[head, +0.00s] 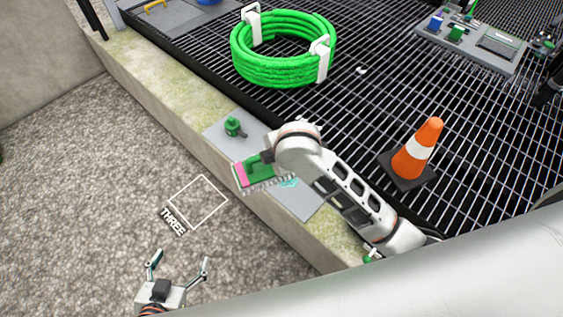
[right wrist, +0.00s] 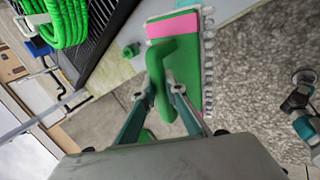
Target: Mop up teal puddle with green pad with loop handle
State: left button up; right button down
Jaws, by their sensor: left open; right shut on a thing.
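The green pad (head: 262,172) has a pink strip at one end and a pale fringe along one edge. It is at the grey plate on the ledge; I cannot tell whether it touches the plate. A small teal puddle (head: 288,183) shows at the pad's right end, partly hidden. My right gripper (right wrist: 161,88) is shut on the pad's green loop handle (right wrist: 158,65); in the head view my wrist hides its fingers. My left gripper (head: 179,262) is open and empty above the gravel, left of the ledge.
A small green fitting (head: 234,127) stands on the grey plate (head: 302,205) near the pad. An orange cone (head: 418,150) and a green hose coil (head: 283,65) are on the dark grating. A white square marked THREE (head: 172,221) is on open gravel.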

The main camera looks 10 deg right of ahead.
jog(key=w+f+n, duration=0.1)
jog(key=f, duration=0.2)
jog(key=f+n+y+b, duration=0.1)
jog(key=f, duration=0.1)
jog(key=w+a+f, duration=0.1)
jog(key=f, duration=0.2)
jog(key=shift+w+f+n+g, duration=0.3)
jog(key=shift+w+n+g, duration=0.05)
jog(key=shift+n+g, duration=0.05)
pick_arm(q)
jog(key=f+b, duration=0.1)
jog(key=b, duration=0.2)
jog(key=w+f+b, duration=0.1)
jog(key=f+b, duration=0.1)
jog(key=b, duration=0.1)
jog(key=shift+d+f+m+b, duration=0.1)
jog(key=shift+d+m+b, duration=0.05)
jog(key=shift+m+b, duration=0.15)
pick_arm(e)
jog(key=w+d+f+n, duration=0.1)
jog(key=w+d+f, duration=0.1)
jog(key=f, duration=0.5)
jog(key=w+d+f+y, duration=0.1)
jog(key=w+d+f, duration=0.1)
jog(key=f, duration=0.5)
jog(key=shift+w+d+f+n, duration=0.15)
jog(key=shift+w+d+n, duration=0.25)
jog(key=shift+d, duration=0.5)
